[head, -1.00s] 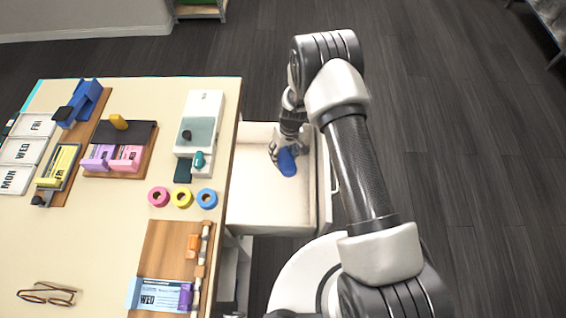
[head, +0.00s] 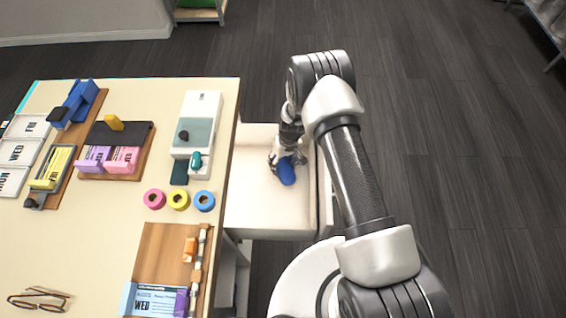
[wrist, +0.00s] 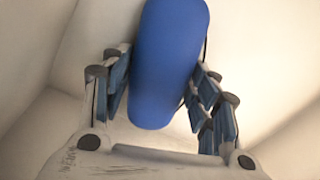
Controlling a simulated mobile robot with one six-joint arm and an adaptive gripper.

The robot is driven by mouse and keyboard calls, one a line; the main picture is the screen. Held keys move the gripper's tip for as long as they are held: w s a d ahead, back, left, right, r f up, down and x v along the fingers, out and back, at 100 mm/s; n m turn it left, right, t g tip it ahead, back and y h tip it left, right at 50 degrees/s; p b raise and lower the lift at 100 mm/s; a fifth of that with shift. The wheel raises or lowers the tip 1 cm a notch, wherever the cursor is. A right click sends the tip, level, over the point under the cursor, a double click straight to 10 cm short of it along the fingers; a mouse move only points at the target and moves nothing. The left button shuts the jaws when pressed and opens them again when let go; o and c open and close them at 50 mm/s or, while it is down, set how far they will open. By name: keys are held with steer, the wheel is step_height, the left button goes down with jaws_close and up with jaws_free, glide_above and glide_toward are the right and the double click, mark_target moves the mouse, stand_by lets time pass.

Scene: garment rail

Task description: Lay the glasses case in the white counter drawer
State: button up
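The glasses case (head: 287,172) is a smooth blue rounded oblong. It is inside the open white counter drawer (head: 262,215), toward the drawer's far right part. My gripper (head: 286,158) reaches down into the drawer at the case. In the wrist view the case (wrist: 170,60) lies between the fingers of my gripper (wrist: 165,85), which lean inward against its two sides. The fingers look shut on it. The case's far end is cut off by the top of the wrist view. Whether the case touches the drawer floor is not clear.
The drawer stands out from the right side of the cream counter (head: 90,235). Tape rolls (head: 178,199), a white and teal device (head: 195,135), a wooden tray (head: 160,260) and brown glasses (head: 40,299) are on the counter. The drawer's near part is empty.

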steer(key=shift+o, duration=1.4)
step_height(320, 180, up, 13)
steer(key=d+p, duration=0.1)
steer(key=p, duration=0.3)
steer(key=shift+w+d+f, duration=0.2)
steer(key=shift+w, duration=0.15)
step_height(320, 180, up, 14)
steer(key=t, duration=0.1)
glide_above(287, 162)
steer(key=w+d, duration=0.1)
steer(key=d, duration=0.1)
steer(key=s+d+r+m+t, duration=0.15)
steer(key=s+r, duration=0.25)
steer(key=r, duration=0.5)
steer(key=s+d+r, duration=0.3)
steer(key=r, duration=0.6)
steer(key=s+d+r+m+t, duration=0.1)
steer(key=s+d+r, duration=0.1)
steer(key=s, duration=0.5)
steer(key=s+d+r+h, duration=0.1)
steer(key=s+d+r, duration=0.1)
steer(key=s+r, duration=0.2)
steer(key=s+d+r+m+t, duration=0.1)
steer(key=s+r, duration=0.3)
steer(key=s, duration=0.6)
steer(key=shift+s+d+m+t, duration=0.2)
steer(key=shift+d+m+t, duration=0.15)
steer(key=shift+d, duration=0.1)
